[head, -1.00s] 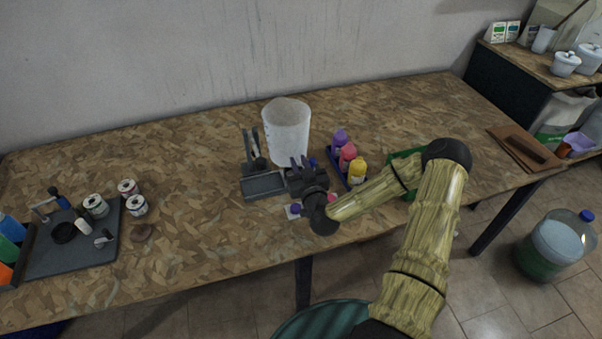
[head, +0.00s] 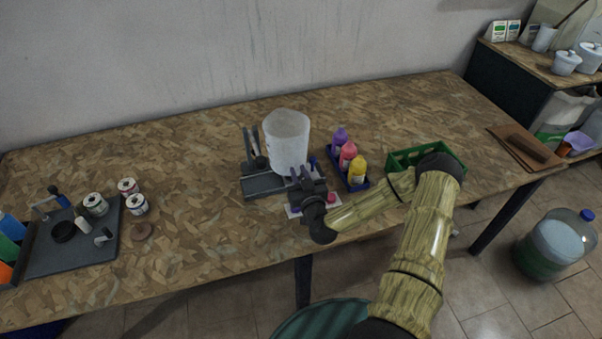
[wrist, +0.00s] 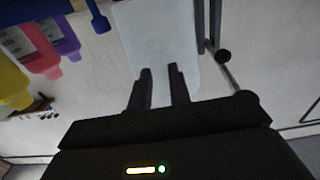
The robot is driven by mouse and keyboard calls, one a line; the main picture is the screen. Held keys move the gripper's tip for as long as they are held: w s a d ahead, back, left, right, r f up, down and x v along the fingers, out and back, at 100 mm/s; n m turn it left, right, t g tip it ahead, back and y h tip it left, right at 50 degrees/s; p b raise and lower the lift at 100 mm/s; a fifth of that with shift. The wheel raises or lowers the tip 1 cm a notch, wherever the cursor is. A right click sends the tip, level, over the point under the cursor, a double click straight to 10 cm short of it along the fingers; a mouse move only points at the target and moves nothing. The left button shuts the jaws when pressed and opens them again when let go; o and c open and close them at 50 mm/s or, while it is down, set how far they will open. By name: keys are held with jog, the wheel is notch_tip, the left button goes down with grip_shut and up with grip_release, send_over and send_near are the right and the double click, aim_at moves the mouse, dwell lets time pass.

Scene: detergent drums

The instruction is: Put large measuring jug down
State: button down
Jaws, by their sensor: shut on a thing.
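The large measuring jug (head: 286,145) is a white, translucent, wide-mouthed vessel. In the head view it looks about upright over the middle of the wooden workbench (head: 210,150). My gripper (head: 302,175) is in front of it, on the near side, shut on the jug. In the wrist view my two dark fingers (wrist: 158,88) are close together against the jug (wrist: 157,38), which fills the top middle. The jug's base is partly hidden by my gripper, so I cannot tell if it touches the bench.
A dark grey stand (head: 262,186) is just left of the jug. A blue rack with purple, pink and yellow bottles (head: 348,157) is close on the right, then a green crate (head: 404,158). Cans (head: 137,204) and a dark mat (head: 72,258) lie left. The bench behind is clear.

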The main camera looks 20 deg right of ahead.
jog(key=shift+f, duration=0.2)
jog(key=c, duration=1.3)
grip_release()
jog(key=shift+d+r+p, duration=0.1)
jog(key=shift+r+p, duration=0.3)
jog(key=shift+r, duration=0.2)
jog(key=s+b, duration=0.2)
jog(key=s, duration=1)
jog(key=shift+d+f, duration=0.15)
jog(key=shift+f, duration=0.05)
